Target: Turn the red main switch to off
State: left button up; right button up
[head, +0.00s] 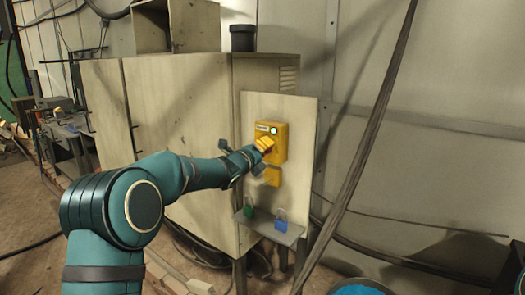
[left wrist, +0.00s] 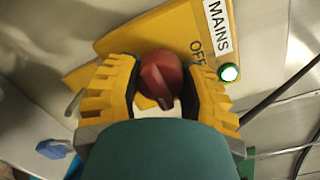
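The yellow switch box (head: 272,135) is on an upright pale panel. In the left wrist view the box (left wrist: 165,32) carries a "MAINS" label, the word "OFF" and a lit green lamp (left wrist: 229,72). The red main switch (left wrist: 161,78) is a round knob with a raised bar, seen between my fingers; the bar slants, its lower end slightly right. My left gripper (head: 266,145) is at the box, and its yellow fingers (left wrist: 160,85) press close on both sides of the knob. In the head view the gripper hides the knob. My right gripper is out of view.
A small shelf (head: 268,229) below the box holds a green padlock (head: 249,210) and a blue padlock (head: 281,221). A large pale cabinet (head: 185,105) stands behind. A dark slanting cable (head: 365,150) hangs right of the panel. A blue round container (head: 357,288) is at the bottom.

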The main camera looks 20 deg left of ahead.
pick_arm(q)
jog(key=shift+c, duration=1)
jog(key=shift+n, duration=0.3)
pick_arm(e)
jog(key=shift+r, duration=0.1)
pick_arm(q)
jog(key=n+p, duration=0.2)
jog(key=n, duration=0.1)
jog(key=shift+r, duration=0.15)
jog(key=n+p, duration=0.2)
jog(key=n, duration=0.1)
jog(key=shift+n+g, duration=0.4)
jog(key=n+p, duration=0.2)
jog(key=shift+r+p, duration=0.15)
jog(key=shift+p, duration=0.25)
jog(key=n+h+p, duration=0.1)
jog(key=n+p, duration=0.3)
jog(key=n, duration=0.1)
jog(key=shift+g+p, duration=0.3)
jog(key=shift+g, duration=0.1)
jog(key=shift+n+p, duration=1)
jog(key=shift+n, duration=0.2)
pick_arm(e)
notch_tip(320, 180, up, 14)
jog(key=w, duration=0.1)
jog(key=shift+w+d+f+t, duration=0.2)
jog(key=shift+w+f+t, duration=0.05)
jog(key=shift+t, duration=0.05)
